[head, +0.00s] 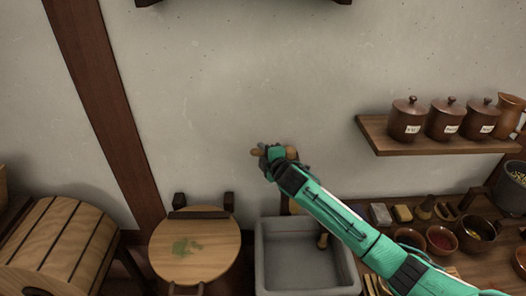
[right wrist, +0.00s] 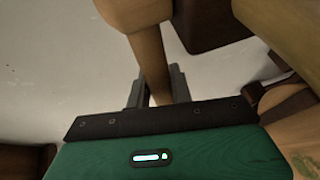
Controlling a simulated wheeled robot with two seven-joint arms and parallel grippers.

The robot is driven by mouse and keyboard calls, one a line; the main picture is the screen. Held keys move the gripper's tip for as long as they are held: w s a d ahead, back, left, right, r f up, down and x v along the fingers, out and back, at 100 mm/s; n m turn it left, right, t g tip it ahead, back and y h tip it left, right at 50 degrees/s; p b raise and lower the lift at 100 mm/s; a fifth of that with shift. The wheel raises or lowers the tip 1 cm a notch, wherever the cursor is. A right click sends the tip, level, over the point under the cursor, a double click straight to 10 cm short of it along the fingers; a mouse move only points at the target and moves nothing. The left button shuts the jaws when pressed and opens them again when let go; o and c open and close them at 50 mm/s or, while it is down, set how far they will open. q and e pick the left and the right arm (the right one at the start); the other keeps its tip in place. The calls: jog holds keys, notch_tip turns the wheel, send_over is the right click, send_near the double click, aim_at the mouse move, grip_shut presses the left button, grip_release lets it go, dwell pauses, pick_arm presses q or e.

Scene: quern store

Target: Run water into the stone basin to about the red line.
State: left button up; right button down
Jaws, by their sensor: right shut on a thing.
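The grey stone basin (head: 261,262) stands against the wall at the lower middle of the head view. Its inside looks plain grey; I cannot make out water or a red line. My right gripper (head: 268,156) is above the basin's back, close to the wall. It is shut on a wooden tap handle (head: 257,152), whose end shows to its left. In the right wrist view the wooden handle (right wrist: 151,55) runs between the two fingers. My left gripper is out of view.
A round wooden lid (head: 196,252) with a green patch lies left of the basin. A slatted wooden barrel (head: 55,245) is further left. A shelf (head: 425,147) with lidded jars is at right. Bowls (head: 440,239) and small items crowd the counter beneath.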

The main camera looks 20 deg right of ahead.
jog(key=shift+s+r+n+y+p, duration=0.25)
jog(key=shift+s+n+y+p, duration=0.3)
jog(key=shift+y+p, duration=0.3)
jog(key=shift+s+a+n+g+y+p, duration=0.1)
jog(key=shift+s+n+g+y+p, duration=0.35)
jog(key=shift+n+y, duration=0.2)
jog(key=shift+s+f+y, duration=0.1)
jog(key=shift+f+y, duration=0.15)
jog(key=shift+y, duration=0.15)
jog(key=c, duration=1.2)
grip_release()
jog(key=shift+c, duration=0.2)
jog(key=shift+s, duration=0.1)
